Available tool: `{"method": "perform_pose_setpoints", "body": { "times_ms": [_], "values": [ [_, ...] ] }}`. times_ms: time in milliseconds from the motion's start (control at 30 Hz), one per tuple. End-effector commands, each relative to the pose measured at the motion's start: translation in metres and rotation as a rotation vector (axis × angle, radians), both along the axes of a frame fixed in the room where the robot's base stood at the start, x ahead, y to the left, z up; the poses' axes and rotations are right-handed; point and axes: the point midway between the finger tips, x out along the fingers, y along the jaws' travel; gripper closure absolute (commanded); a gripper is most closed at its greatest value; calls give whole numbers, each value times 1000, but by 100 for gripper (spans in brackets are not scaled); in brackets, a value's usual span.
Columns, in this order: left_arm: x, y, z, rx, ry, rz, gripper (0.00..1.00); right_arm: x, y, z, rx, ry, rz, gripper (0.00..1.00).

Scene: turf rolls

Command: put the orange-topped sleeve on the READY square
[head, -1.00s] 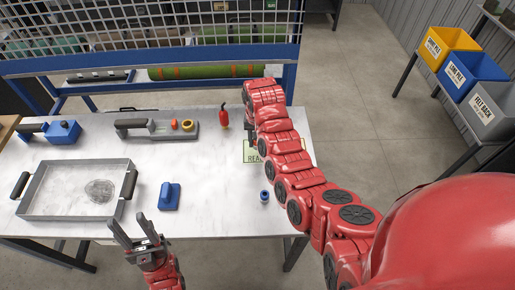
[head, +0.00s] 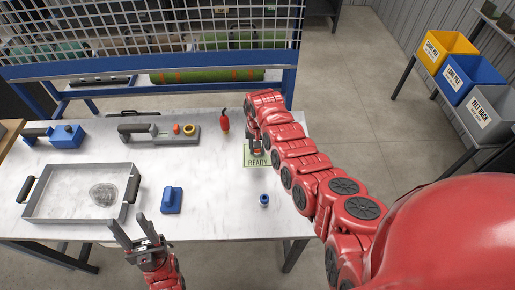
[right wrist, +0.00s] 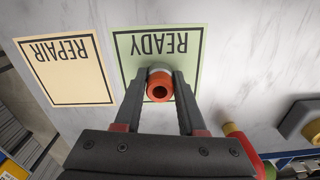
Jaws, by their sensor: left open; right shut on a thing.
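The orange-topped sleeve (right wrist: 160,86) is between the two fingers of my right gripper (right wrist: 159,78) in the right wrist view, its round orange top facing the camera. My right gripper (head: 256,148) is shut on it over the green READY square (head: 258,162); a bit of orange (head: 257,152) shows at the fingertips. The READY square (right wrist: 160,43) is partly covered by the sleeve and fingers in the right wrist view. Whether the sleeve touches the square is unclear. My left gripper (head: 132,232) is open and empty near the table's front edge.
A cream REPAIR square (right wrist: 68,67) lies beside READY. A blue-topped sleeve (head: 264,200) stands nearer the front. A red bottle (head: 224,122), grey rack (head: 140,133), blue block (head: 171,200) and grey tray (head: 62,215) are to the left. Bins (head: 447,47) stand off right.

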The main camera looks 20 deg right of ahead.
Motion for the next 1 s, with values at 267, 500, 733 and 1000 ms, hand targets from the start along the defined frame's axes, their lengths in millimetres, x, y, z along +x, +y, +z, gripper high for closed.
{"method": "perform_pose_setpoints", "body": {
  "times_ms": [267, 500, 733, 1000],
  "values": [
    [0, 0, -3, 0, 0, 0, 50, 0, 0, -3, -1, 1, 0, 41],
    [0, 0, -3, 0, 0, 0, 50, 0, 0, -3, -1, 1, 0, 30],
    [0, 0, -1, 0, 0, 0, 50, 0, 0, 2, 0, 0, 0, 30],
    [0, 0, -10, 0, 0, 0, 50, 1, 0, 30, -1, -6, -1, 30]
  ]
}}
